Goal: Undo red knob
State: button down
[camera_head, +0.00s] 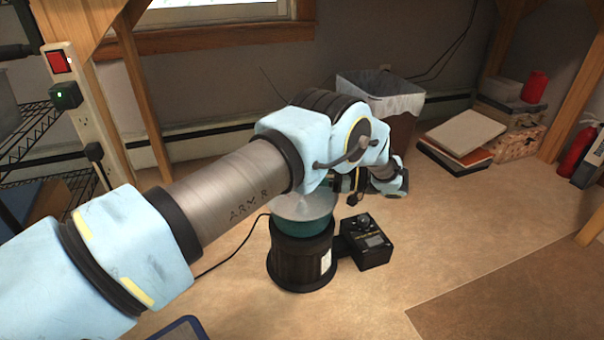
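No red knob can be made out; the top of the machine is partly covered by my arm. The machine has a black ribbed base (298,262), a teal bowl (305,225) and a clear or pale lid (300,206). A black control box (364,243) with a round black dial is attached at its right. My arm crosses the picture from the lower left, and its wrist hangs over the right back of the bowl. My gripper (355,192) is small, dark and mostly hidden behind the arm links; whether it is open or touching the lid cannot be told.
A lined trash bin (402,125) stands behind my arm. Books (463,133), boxes and a red canister (534,86) are at the back right, near a fire extinguisher (577,152). A wire shelf (28,125) is at left. The surface right of the machine is clear.

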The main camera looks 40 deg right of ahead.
dwell(0.5)
jog(key=shift+c, duration=2.1)
grip_release()
